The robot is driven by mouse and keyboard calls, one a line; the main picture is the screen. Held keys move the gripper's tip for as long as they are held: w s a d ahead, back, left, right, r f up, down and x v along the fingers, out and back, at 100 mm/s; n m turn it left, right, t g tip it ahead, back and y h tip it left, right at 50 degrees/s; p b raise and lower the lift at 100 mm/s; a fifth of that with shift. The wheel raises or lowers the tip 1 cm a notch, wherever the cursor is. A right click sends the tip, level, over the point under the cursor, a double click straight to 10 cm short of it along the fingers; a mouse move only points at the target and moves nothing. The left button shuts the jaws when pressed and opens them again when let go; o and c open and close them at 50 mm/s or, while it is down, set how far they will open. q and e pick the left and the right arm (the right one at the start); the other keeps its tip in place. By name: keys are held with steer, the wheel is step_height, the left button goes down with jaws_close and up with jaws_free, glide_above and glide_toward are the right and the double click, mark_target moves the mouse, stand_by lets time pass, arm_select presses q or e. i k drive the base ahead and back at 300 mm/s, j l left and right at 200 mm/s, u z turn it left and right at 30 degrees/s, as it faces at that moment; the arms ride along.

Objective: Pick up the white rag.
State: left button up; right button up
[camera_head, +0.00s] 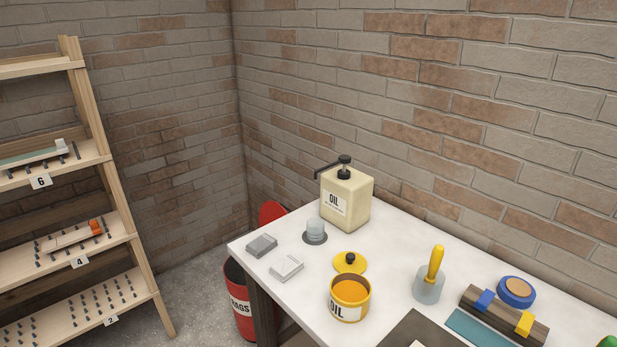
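A small pale white rectangular piece (286,267), which looks like the folded white rag, lies flat on the white tabletop near its left corner. A similar grey piece (261,245) lies just behind and to the left of it, apart from it. Nothing covers the white piece. Neither of my grippers shows in the head view.
The table (394,258) holds an oil dispenser (346,197), small cup (315,230), yellow lid (350,263), open oil tin (349,297), yellow-handled tool (433,275) and clamped dark cylinder (503,314). A red rags bin (240,303) stands left; a wooden shelf (91,160) is farther left.

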mark_target(287, 267)
steer(key=i+j, duration=0.35)
steer(key=j, duration=0.15)
steer(key=i+j, duration=0.35)
steer(key=j, duration=0.15)
steer(key=i+j, duration=0.35)
steer(key=j, duration=0.15)
steer(key=i+j, duration=0.35)
steer(key=j, duration=0.15)
steer(key=i+j, duration=0.2)
steer(key=i+j+z, duration=0.1)
steer(key=i+j, duration=0.15)
steer(key=j, duration=0.2)
steer(key=i+j+z, duration=0.1)
steer(key=j, duration=0.25)
steer(key=i+j+z, duration=0.1)
steer(key=z, duration=1.55)
